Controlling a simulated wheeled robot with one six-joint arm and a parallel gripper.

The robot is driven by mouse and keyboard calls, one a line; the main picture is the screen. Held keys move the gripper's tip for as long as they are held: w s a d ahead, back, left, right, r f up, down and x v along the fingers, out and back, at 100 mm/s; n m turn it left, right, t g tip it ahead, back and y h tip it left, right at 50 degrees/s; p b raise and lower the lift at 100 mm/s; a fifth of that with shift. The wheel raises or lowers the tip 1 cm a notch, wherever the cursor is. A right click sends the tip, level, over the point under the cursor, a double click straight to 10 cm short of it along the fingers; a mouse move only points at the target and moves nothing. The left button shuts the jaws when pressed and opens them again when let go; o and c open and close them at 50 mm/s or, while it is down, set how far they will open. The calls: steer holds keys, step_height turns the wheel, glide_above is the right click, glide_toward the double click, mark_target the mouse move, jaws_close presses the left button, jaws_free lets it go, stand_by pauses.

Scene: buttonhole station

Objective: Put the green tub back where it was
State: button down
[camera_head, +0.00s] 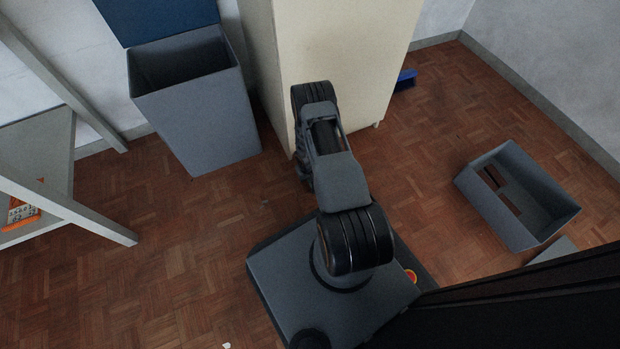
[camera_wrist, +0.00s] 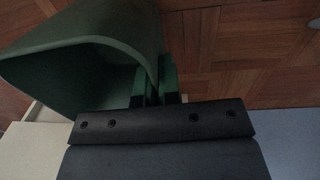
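The green tub (camera_wrist: 105,22) fills the upper left of the wrist view, its open mouth facing the camera. My gripper (camera_wrist: 155,82) is at the right end of its rim, one finger on each side of the tub's wall, and looks shut on it. The tub's lower part and its contents, if any, are hidden or dark. In the head view neither the tub nor my gripper's fingers show; only my arm is seen, in front of the cream cabinet (camera_head: 325,45).
A tall grey bin (camera_head: 205,115) with a blue lid stands left of the cabinet. A grey crate (camera_head: 543,222) lies on the parquet floor at right. A shelf (camera_head: 50,150) with a small orange item (camera_head: 20,213) is at left. Floor between shelf and my base is mostly clear.

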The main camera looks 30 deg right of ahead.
steer(key=shift+f, duration=0.2)
steer(key=c, duration=1.3)
jaws_free()
steer(key=shift+r, duration=0.1)
steer(key=shift+c, duration=0.2)
